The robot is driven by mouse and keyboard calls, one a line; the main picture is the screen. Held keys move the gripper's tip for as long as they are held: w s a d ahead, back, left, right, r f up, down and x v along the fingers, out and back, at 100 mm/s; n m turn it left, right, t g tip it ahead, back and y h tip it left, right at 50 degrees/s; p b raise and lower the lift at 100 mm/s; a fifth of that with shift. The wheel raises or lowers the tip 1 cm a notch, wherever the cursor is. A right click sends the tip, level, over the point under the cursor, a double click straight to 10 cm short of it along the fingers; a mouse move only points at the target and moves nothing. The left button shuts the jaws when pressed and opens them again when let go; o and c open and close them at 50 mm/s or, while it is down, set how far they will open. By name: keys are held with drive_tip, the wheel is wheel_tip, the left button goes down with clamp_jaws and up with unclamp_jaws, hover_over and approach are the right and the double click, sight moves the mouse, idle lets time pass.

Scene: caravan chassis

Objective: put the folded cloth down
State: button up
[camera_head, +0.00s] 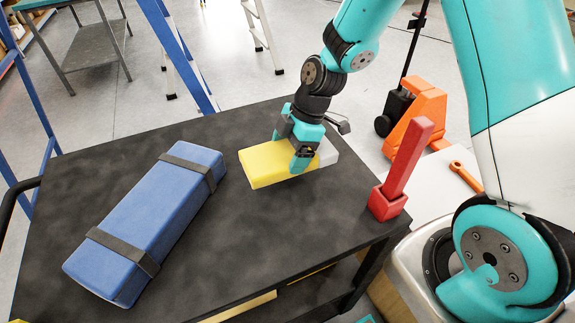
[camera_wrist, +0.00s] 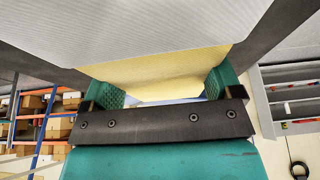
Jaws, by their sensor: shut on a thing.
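The folded cloth (camera_head: 268,164) is a flat block, yellow on its left part and pale grey at its right end. It is over the dark tabletop (camera_head: 225,275), right of the blue bundle. I cannot tell whether its underside touches the top or is slightly above it. My gripper (camera_head: 296,148) is shut on the cloth from above, near the join of yellow and grey. In the wrist view, the cloth (camera_wrist: 165,68) fills the space between the two teal fingers (camera_wrist: 162,88) and hides much of what lies beyond.
A long blue bundle (camera_head: 150,222) with two dark straps lies on the left of the tabletop. A red block with an upright bar (camera_head: 388,203) stands at the right edge. An orange wheeled jack (camera_head: 415,122) is on the floor behind. The tabletop's front middle is clear.

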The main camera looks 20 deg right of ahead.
sight(289, 178)
drive_tip(key=shift+f, duration=2.75)
drive_tip(key=shift+f, duration=0.2)
drive_tip(key=o, duration=0.8)
drive_tip(key=shift+r, duration=0.1)
drive_tip(key=shift+r, duration=0.1)
